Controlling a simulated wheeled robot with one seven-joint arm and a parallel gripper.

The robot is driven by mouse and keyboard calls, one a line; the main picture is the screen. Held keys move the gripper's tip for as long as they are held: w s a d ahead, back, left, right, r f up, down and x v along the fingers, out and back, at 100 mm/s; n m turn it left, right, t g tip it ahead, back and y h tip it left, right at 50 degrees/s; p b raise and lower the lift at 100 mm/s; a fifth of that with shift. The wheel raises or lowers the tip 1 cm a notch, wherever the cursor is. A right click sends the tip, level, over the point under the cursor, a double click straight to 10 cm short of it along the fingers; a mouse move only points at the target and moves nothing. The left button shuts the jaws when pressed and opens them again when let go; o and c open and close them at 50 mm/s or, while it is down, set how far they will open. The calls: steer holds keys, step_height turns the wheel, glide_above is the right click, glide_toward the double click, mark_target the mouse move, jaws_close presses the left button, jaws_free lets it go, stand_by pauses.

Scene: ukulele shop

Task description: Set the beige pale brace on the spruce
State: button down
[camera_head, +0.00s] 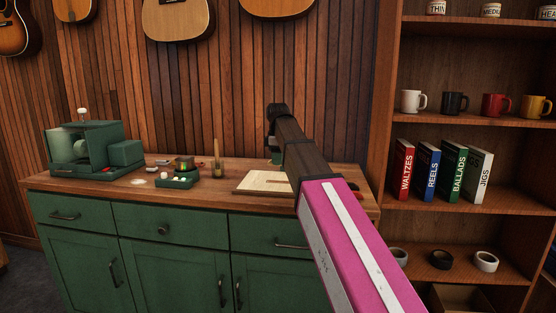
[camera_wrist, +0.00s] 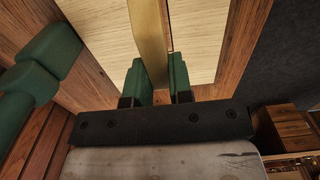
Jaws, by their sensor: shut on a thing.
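My gripper (camera_wrist: 158,66) has green fingers and is shut on the beige pale brace (camera_wrist: 148,32), a long strip that runs up out of the wrist view between the fingers. The spruce (camera_wrist: 205,38) is a pale, fine-grained board under and around the brace in the wrist view. I cannot tell whether the brace touches it. In the head view the spruce (camera_head: 262,181) lies flat on the wooden counter, its right part hidden by my arm. Green of my gripper (camera_head: 274,158) shows above its back edge; the brace is not clearly visible there.
The counter (camera_head: 210,200) also holds a green machine (camera_head: 95,148) at the left, a small green tray (camera_head: 177,181) and an upright brush (camera_head: 217,158). A shelf (camera_head: 470,118) with mugs and books stands close at the right. Ukuleles (camera_head: 178,18) hang on the wall above.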

mark_target(278, 182)
steer(key=shift+f, duration=0.25)
steer(key=shift+f, duration=3.05)
steer(key=c, duration=0.7)
jaws_free()
steer(key=shift+o, duration=0.2)
steer(key=shift+r, duration=0.15)
steer(key=shift+r, duration=3.35)
